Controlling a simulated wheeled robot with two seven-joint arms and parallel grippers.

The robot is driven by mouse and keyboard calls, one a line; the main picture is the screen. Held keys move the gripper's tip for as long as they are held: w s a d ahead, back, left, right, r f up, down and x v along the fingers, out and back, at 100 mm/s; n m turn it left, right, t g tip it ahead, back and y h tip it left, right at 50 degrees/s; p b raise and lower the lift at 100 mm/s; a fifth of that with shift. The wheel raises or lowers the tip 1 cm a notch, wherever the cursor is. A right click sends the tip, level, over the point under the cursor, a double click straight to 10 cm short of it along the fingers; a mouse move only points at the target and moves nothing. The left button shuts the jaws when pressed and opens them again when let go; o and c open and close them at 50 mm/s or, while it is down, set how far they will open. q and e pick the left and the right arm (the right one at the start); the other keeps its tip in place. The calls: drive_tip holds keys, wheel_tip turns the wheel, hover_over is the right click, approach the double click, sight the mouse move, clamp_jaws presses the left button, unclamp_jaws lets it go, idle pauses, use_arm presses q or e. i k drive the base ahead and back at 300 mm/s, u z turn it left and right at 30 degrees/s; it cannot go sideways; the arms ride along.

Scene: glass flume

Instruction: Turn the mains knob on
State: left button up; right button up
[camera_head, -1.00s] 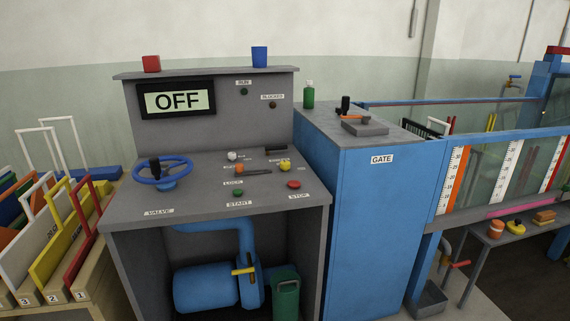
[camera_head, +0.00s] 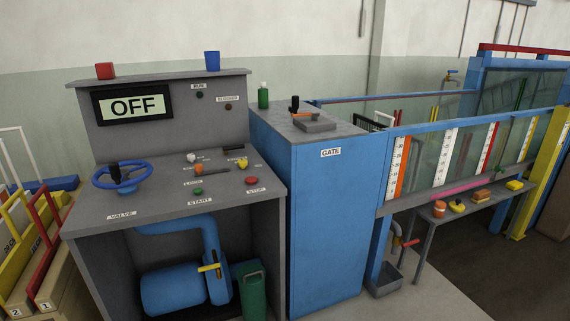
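The grey control desk (camera_head: 170,204) stands at the left with a display (camera_head: 134,106) reading OFF. On its top are a white knob (camera_head: 191,157), an orange knob or handle (camera_head: 199,169) beside a dark bar, and a yellow knob (camera_head: 242,163). The small labels by these are too blurred to read, so I cannot tell which one is the mains knob. A green START button (camera_head: 198,191) and a red STOP button (camera_head: 251,180) sit nearer the front edge. Neither of my grippers is in view.
A blue handwheel (camera_head: 122,174) labelled VALVE is on the desk's left. The blue GATE cabinet (camera_head: 326,230) adjoins the desk on the right. The glass flume (camera_head: 470,150) and a low bench (camera_head: 480,205) lie further right. Numbered boards in a rack (camera_head: 45,270) stand left.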

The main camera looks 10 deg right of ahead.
sight(242, 163)
drive_tip(key=z, duration=2.55)
drive_tip(key=i, duration=0.15)
drive_tip(key=u, duration=1.45)
drive_tip(key=i, duration=1.1)
drive_tip(key=u, duration=1.3)
drive_tip(key=i, duration=0.65)
drive_tip(key=u, duration=0.75)
